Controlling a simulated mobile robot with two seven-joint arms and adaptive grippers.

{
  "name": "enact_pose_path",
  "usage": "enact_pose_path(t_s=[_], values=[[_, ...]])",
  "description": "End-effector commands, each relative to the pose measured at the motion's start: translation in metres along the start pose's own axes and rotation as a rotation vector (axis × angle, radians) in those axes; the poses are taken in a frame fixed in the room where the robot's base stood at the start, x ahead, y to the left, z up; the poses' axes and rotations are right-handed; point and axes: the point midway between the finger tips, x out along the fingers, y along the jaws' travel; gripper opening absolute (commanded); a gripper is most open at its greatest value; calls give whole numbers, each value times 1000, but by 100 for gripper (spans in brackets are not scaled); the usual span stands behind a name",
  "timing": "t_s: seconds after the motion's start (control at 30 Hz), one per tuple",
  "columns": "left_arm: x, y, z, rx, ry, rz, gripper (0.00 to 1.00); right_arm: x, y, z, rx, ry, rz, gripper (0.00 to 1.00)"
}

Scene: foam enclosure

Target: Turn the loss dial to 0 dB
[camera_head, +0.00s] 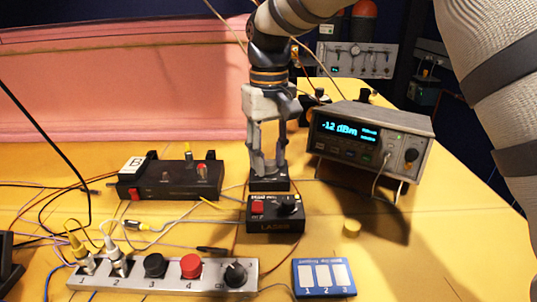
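My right gripper (268,170) points straight down, right behind a small black box marked LASER (275,226). That box has a red button (258,207) and a black knob (289,205) on top. The fingertips end at a low dark shape (270,185) behind the box. I cannot tell whether they touch it or hold a dial there, as the fingers cover that spot. No loss dial with a readable dB scale shows. A meter (368,138) at the right reads about -1.2 dBm. My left gripper is not in view.
A grey panel (210,276) in front has numbered ports, plugged cables, caps and a black CH dial (235,274). A black box marked B (170,180) stands at the left. Loose cables cross the left.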

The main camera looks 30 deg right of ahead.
Motion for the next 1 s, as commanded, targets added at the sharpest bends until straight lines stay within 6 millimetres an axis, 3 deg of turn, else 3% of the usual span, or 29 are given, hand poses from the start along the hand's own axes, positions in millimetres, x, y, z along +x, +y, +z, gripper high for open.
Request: enact_pose_path(t_s=[0.03,0.1,0.57,1.0], values=[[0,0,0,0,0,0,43,0,0,0,0,0,0,13],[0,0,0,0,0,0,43,0,0,0,0,0,0,0],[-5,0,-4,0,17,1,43,-1,0,0,-86,0,0,0],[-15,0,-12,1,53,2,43,0,-1,0,-468,-2,-2,0]])
